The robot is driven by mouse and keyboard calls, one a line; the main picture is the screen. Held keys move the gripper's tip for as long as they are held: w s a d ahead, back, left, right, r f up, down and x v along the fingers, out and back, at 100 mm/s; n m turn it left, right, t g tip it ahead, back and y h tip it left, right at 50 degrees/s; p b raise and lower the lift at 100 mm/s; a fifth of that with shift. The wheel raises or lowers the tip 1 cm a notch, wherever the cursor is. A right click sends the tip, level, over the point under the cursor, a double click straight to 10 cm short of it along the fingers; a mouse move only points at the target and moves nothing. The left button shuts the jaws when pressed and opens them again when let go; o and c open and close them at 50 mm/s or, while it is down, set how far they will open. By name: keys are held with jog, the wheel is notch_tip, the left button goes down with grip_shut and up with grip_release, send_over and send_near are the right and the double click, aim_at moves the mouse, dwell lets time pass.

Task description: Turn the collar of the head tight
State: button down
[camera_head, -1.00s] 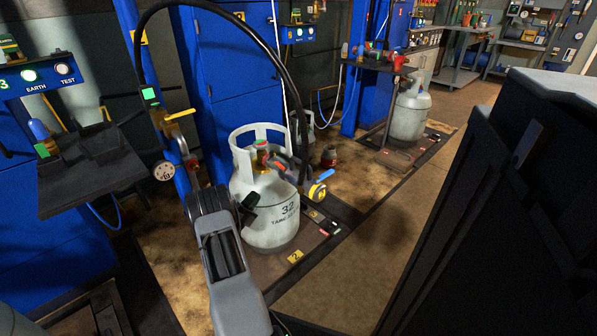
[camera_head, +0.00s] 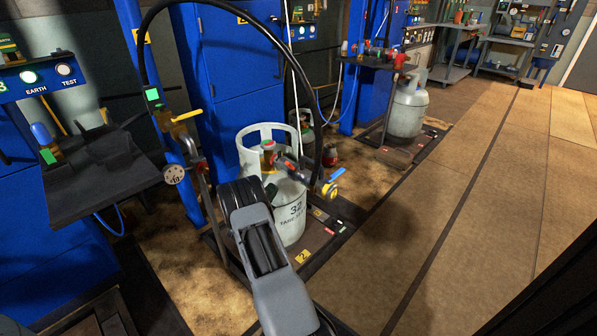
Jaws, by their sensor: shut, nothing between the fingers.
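A valve with a red and green top (camera_head: 268,145) sits within the guard. The filling head (camera_head: 290,166), grey and dark with reddish parts, is at the valve's right side; its collar is too small to make out clearly. A blue lever (camera_head: 337,174) and yellow fitting (camera_head: 329,191) are beside it. My gripper (camera_head: 271,190) shows only as a small dark tip past my arm, in front of the cylinder, shut and apart from the head.
A black hose (camera_head: 272,36) arches over to the head. A black shelf (camera_head: 98,180) and pressure gauge (camera_head: 174,174) stand left. Another cylinder (camera_head: 407,112) stands farther back. The floor (camera_head: 455,215) at right is largely clear.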

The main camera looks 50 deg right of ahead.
aim_at(288, 165)
jog(key=p+x, duration=0.3)
jog(key=x, duration=0.3)
jog(key=shift+a+r, duration=0.15)
jog(key=shift+p+x, duration=0.4)
jog(key=shift+x, duration=0.45)
